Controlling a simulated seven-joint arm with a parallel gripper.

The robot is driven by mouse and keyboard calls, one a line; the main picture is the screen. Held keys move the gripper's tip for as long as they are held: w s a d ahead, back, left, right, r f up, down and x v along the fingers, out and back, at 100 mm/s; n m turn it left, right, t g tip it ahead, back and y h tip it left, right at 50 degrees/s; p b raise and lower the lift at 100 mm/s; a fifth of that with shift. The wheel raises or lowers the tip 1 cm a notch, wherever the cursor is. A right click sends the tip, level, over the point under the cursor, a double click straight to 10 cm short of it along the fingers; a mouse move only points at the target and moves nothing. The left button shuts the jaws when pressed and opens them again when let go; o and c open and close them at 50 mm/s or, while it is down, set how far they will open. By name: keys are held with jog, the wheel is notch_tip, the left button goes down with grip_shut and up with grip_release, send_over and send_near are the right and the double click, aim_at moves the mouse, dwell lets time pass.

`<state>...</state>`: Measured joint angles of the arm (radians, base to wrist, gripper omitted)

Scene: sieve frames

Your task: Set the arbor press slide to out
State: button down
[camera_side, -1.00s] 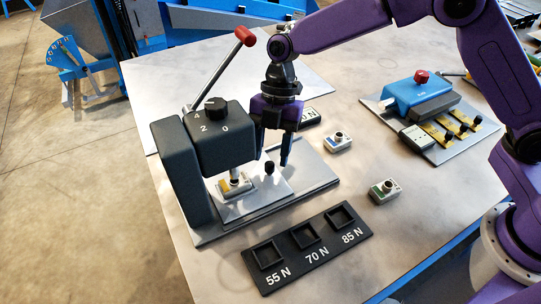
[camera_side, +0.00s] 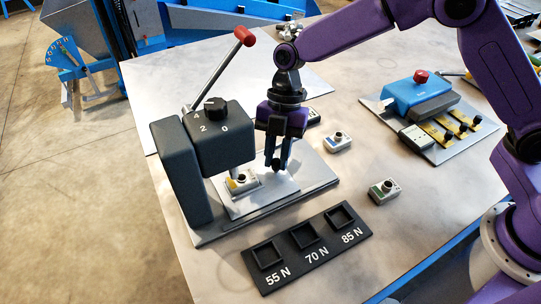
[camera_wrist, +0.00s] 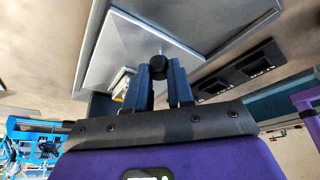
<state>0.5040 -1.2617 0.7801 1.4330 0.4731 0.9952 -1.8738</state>
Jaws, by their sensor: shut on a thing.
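The arbor press (camera_side: 183,172) is a dark grey body with a dial head and a red-tipped lever. Its slide (camera_side: 258,203) is a light metal plate on the base, under and to the right of the head. A small grey and yellow block (camera_side: 240,181) sits on the slide below the ram. My gripper (camera_side: 277,166) points down and is shut on the slide's black knob. In the wrist view the round knob (camera_wrist: 158,66) shows between the blue fingertips (camera_wrist: 160,74), with the slide plate (camera_wrist: 125,50) beyond.
A black tray (camera_side: 304,246) with several square pockets labelled 55 N, 70 N and 85 N lies in front. Small blocks stand on the table, one blue-marked (camera_side: 337,141) and one green-marked (camera_side: 384,191). A blue fixture (camera_side: 417,92) is at the right.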

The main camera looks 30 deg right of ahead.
jog(key=d, duration=1.1)
jog(key=shift+w, duration=0.1)
jog(key=c, duration=1)
grip_release()
jog(key=shift+w+r, duration=0.1)
jog(key=shift+r, duration=0.45)
jog(key=v, duration=1.6)
jog(key=shift+d+r, duration=0.1)
jog(key=shift+d, duration=0.05)
